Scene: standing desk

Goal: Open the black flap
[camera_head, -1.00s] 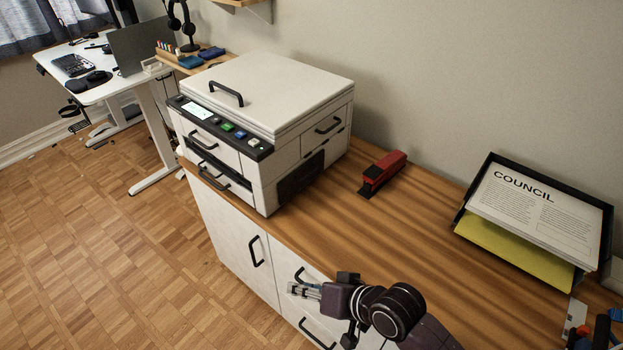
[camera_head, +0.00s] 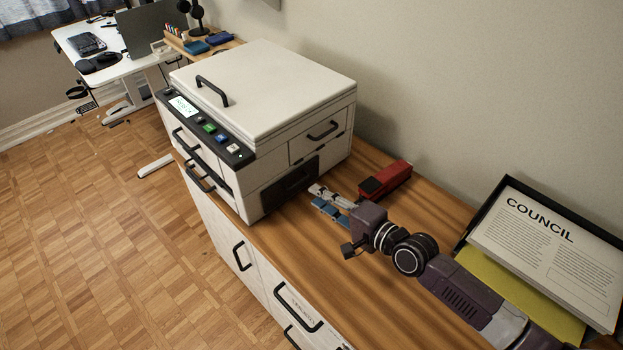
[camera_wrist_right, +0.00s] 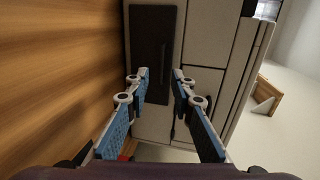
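The black flap (camera_head: 290,187) is a dark panel low on the right side of the white printer (camera_head: 270,90). It looks closed, flush with the printer's side. In the right wrist view the flap (camera_wrist_right: 155,45) stands as a tall dark rectangle just beyond the fingers. My right gripper (camera_head: 315,198) is low over the wooden top, its fingers pointing at the flap. In the right wrist view the right gripper (camera_wrist_right: 161,76) is open with nothing between its fingers. A gap to the flap seems to remain, but contact is hard to judge. My left gripper is out of view.
A red stapler (camera_head: 386,180) lies close behind my right gripper. A black paper tray (camera_head: 485,200) with a COUNCIL sheet and yellow paper is at the right. The wooden top (camera_head: 285,235) is clear in front of the gripper. A white desk (camera_head: 100,65) stands far left.

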